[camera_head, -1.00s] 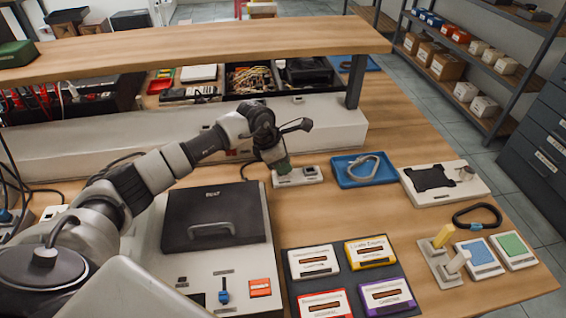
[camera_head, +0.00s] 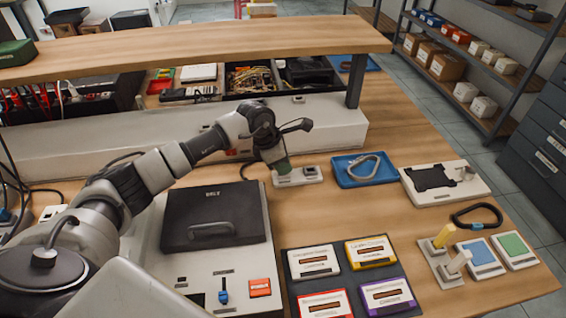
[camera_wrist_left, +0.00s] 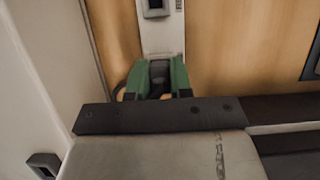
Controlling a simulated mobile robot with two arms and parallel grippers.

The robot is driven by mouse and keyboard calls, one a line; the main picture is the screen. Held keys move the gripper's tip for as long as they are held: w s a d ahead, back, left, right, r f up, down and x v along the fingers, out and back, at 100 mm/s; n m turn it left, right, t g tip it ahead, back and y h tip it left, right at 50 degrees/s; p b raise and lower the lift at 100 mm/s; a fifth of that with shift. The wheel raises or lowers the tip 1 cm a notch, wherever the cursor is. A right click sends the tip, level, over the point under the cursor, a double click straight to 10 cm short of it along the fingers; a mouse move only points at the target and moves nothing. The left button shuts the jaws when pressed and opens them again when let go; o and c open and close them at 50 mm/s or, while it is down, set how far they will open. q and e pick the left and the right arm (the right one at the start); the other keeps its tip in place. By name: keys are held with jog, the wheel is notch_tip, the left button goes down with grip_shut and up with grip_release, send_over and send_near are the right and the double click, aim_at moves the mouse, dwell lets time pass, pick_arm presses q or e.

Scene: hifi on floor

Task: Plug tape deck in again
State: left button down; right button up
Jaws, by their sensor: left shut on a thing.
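The tape deck (camera_head: 262,235) is a pale box with a dark lid and handle, standing at the front left of the bench. A white socket strip (camera_head: 308,179) lies behind it to the right; one dark socket also shows in the left wrist view (camera_wrist_left: 156,8). My left gripper (camera_head: 282,166) is over the strip's left end, its green fingers shut on a dark plug (camera_wrist_left: 158,72). A black cord (camera_head: 243,172) runs behind the deck toward the gripper. The plug's prongs are hidden, so I cannot tell whether it sits in a socket. My right gripper is not in view.
A blue tray (camera_head: 350,180) with a metal carabiner is right of the strip. A white board (camera_head: 470,190) stands farther right. Several cassettes lie on a dark mat (camera_head: 340,258) in front. A raised wooden shelf (camera_head: 200,45) and a pale ledge (camera_head: 330,125) bound the back.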

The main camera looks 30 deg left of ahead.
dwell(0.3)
pick_arm(q)
jog(key=c, duration=0.9)
grip_release()
jog(key=shift+c, duration=0.2)
jog(key=w+d+p+v, duration=0.1)
jog(key=p+v, duration=0.1)
jog(key=v, duration=1.3)
jog(key=shift+r, duration=0.5)
jog(key=shift+s+d, duration=0.1)
jog(key=shift+d, duration=0.05)
